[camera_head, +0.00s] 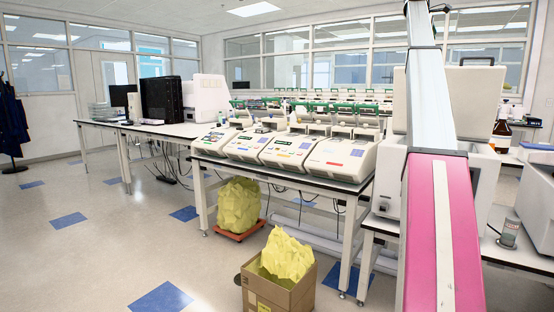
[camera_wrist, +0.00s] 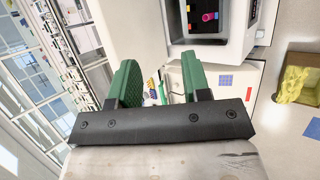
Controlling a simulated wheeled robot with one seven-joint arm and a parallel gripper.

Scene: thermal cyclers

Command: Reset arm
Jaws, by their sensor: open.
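My gripper (camera_wrist: 160,85) shows in the wrist view with two green fingers set well apart on a dark bar. It is open, and no object is held between the fingers. In the head view my arm rises through the right side, and the gripper itself is out of that picture. A row of thermal cyclers (camera_head: 288,150) stands on a white bench in the middle of the head view. In the wrist view a white machine with a dark recess (camera_wrist: 222,18) lies beyond the fingers; small pink and coloured items show in the recess.
A box with yellow bags (camera_head: 285,280) stands on the floor before the bench (camera_head: 270,172). A yellow bag (camera_head: 238,205) sits on a red base under it. A large white machine (camera_head: 450,105) is behind my arm.

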